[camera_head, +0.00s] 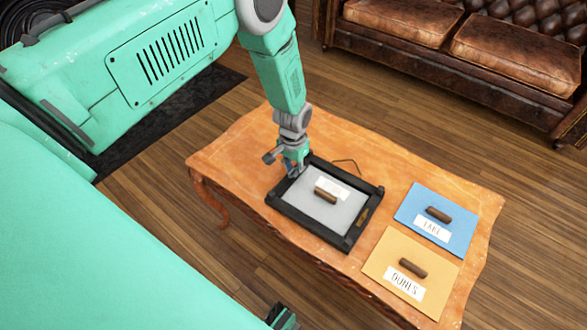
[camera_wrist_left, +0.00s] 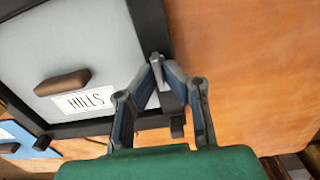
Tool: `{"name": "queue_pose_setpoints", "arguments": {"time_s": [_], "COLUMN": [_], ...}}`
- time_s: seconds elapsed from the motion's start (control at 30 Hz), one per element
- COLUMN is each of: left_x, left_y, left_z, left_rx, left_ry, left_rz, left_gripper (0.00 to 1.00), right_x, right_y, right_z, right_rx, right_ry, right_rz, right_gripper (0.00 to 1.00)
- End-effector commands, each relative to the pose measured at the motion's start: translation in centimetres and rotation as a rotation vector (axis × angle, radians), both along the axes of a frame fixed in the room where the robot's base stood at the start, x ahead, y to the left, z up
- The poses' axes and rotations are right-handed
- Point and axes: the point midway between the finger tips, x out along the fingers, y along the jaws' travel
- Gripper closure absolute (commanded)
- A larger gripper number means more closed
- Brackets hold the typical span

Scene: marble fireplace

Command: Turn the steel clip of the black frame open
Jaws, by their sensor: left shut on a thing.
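The black frame (camera_head: 305,230) lies flat on the wooden table and holds a grey panel (camera_head: 345,208) with a brown handle (camera_head: 325,196) and a white label. In the left wrist view the label (camera_wrist_left: 84,99) reads HILLS. My left gripper (camera_head: 292,172) is at the frame's upper left corner. In the left wrist view its fingertips (camera_wrist_left: 167,72) close around a small grey steel clip (camera_wrist_left: 170,102) at the frame's edge. The fingers partly hide the clip, so its exact angle is hard to tell.
A blue panel (camera_head: 408,208) and a yellow panel (camera_head: 383,262), each with a brown handle and label, lie right of the frame on the table (camera_head: 235,150). A thin cord shows behind the frame. A brown leather sofa (camera_head: 480,60) stands beyond.

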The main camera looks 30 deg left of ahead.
Motion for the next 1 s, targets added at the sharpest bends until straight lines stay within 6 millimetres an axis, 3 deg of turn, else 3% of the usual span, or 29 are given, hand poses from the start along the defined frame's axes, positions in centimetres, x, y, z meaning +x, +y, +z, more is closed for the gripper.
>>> {"name": "queue_pose_setpoints", "arguments": {"time_s": [0.17, 0.27, 0.67, 1.0], "left_x": [0.0, 0.0, 0.0, 0.1], "left_y": [0.1, 0.1, 0.0, 0.1], "left_z": [0.0, 0.0, 0.6, 7.2], "left_rx": [0.001, 0.001, 0.001, 0.001], "left_ry": [0.001, 0.001, 0.0, -0.002], "left_rz": [-0.001, -0.001, -0.001, -0.001], "left_gripper": [1.0, 0.73, 0.73, 0.73], "right_x": [0.0, 0.0, -0.2, -0.2], "right_y": [0.0, 0.0, 0.0, 0.0], "right_z": [0.0, 0.0, 0.1, 0.1], "right_rx": [0.0, 0.0, 0.0, 0.0], "right_ry": [0.0, 0.0, -0.003, -0.003], "right_rz": [0.0, 0.0, 0.0, 0.0], "right_gripper": [0.6, 0.6, 0.6, 0.6]}}
